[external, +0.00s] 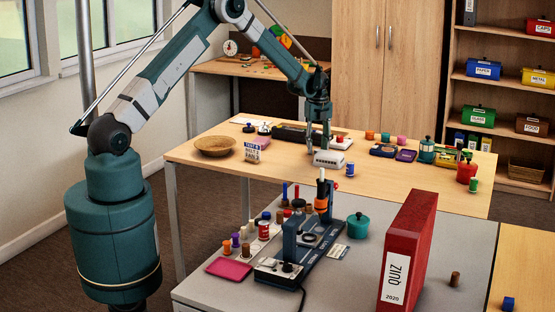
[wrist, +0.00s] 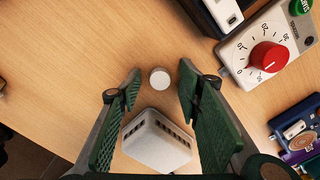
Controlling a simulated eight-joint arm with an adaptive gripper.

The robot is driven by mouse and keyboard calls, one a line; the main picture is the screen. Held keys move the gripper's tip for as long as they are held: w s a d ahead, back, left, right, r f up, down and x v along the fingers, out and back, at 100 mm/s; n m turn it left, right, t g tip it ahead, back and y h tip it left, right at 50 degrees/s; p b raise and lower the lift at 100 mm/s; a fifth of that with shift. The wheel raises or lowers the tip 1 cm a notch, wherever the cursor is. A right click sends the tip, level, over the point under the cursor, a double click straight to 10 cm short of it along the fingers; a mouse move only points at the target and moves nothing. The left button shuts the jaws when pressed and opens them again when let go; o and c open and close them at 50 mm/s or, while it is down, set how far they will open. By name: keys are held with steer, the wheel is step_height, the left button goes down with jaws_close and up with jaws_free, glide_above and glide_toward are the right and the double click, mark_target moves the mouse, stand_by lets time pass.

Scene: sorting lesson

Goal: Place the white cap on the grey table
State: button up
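The white cap (wrist: 159,78) is a small round disc on the wooden table (wrist: 60,50). In the wrist view it lies between the tips of my gripper (wrist: 160,70), with bare wood on either side. The gripper is open, its green pads apart and touching nothing that I can tell. I cannot make out the cap in the external view, where my gripper (external: 319,146) points down over the wooden table. The grey table (external: 205,287) stands in front of it, its top partly covered by equipment.
A white slotted block (wrist: 157,140) sits close to the cap, partly between the fingers. A dial box with a red knob (wrist: 268,55) is right of them. On the grey table stand a red quiz binder (external: 412,240), a teal pot (external: 358,225) and a pink mat (external: 229,269).

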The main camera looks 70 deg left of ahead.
steer(key=shift+c, duration=0.5)
steer(key=c, duration=0.6)
